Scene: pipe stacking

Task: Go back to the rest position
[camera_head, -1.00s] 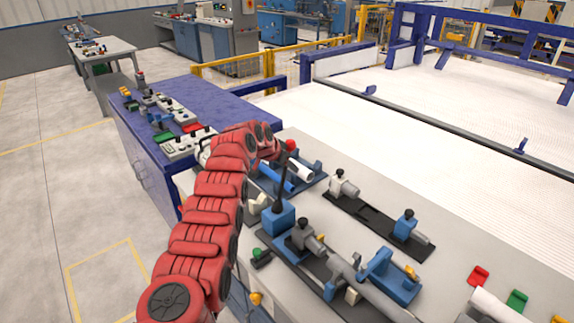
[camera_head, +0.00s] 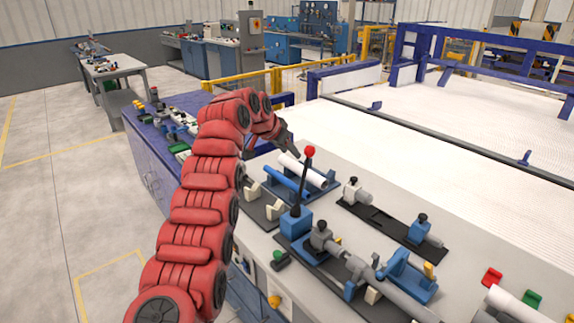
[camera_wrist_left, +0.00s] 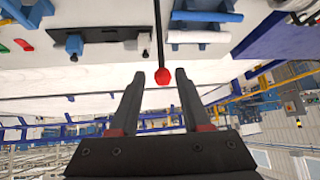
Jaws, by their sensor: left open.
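My left arm comes in from the lower left, and its gripper (camera_head: 286,143) hangs above the back left part of the workbench (camera_head: 400,207). A lever with a red knob (camera_head: 310,152) stands in front of the gripper on a blue base. The red knob (camera_wrist_left: 163,76) appears between the fingertips in the left wrist view, but the gripper does not hold it. A white pipe (camera_head: 302,171) and a blue pipe (camera_head: 286,181) lie in a blue holder near the gripper. My right gripper is not in view.
A grey pipe fixture (camera_head: 357,268) and a black plate with clamps (camera_head: 385,222) occupy the bench. Red (camera_head: 491,277) and green (camera_head: 533,299) blocks lie at right. A blue cabinet (camera_head: 148,152) with controls stands behind my arm. A blue-framed white bed (camera_head: 470,130) lies beyond.

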